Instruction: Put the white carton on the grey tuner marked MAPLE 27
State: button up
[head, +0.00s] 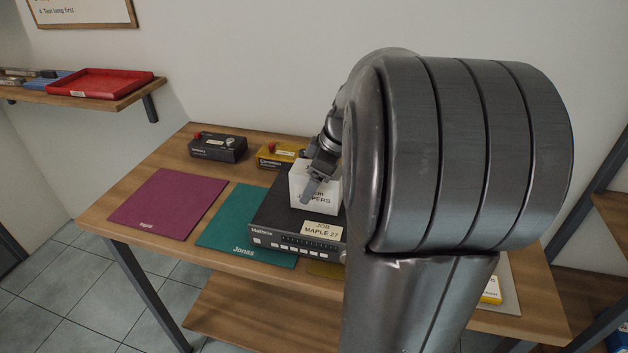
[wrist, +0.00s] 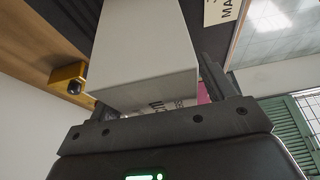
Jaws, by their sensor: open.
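The white carton (head: 331,194), with dark printed letters ending in "PERS", stands upright on top of the grey tuner (head: 268,216), behind its label "JOB MAPLE 27" (head: 321,230). It appears to rest on the tuner's top. My gripper (head: 311,188) is at the carton from above, with one finger showing in front of its near face. In the wrist view the carton (wrist: 145,50) sits between the two fingers of my open gripper (wrist: 155,75). The tuner's right part is hidden behind my arm.
A teal mat (head: 225,226) marked "Jonas" lies partly under the tuner's left side. A purple mat (head: 168,203) is farther left. A dark box (head: 218,149) and a yellow box (head: 275,155) stand at the back. A red tray (head: 108,84) is on the wall shelf.

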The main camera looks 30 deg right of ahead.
jog(key=v, duration=1.1)
jog(key=shift+r, duration=0.2)
jog(key=shift+s+r, duration=0.15)
jog(key=shift+r, duration=0.05)
jog(key=s+a+f+m+t+h, duration=0.1)
jog(key=s+a+f+m, duration=0.2)
jog(key=s+a, duration=0.4)
jog(key=s+a+f+m+t+h, duration=0.1)
jog(key=s+a+f+m, duration=0.3)
jog(key=a, duration=0.7)
jog(key=s+m+h, duration=0.1)
jog(key=s+m, duration=0.1)
jog(key=s, duration=0.1)
jog(key=shift+a+f, duration=0.25)
jog(key=shift+a, duration=0.1)
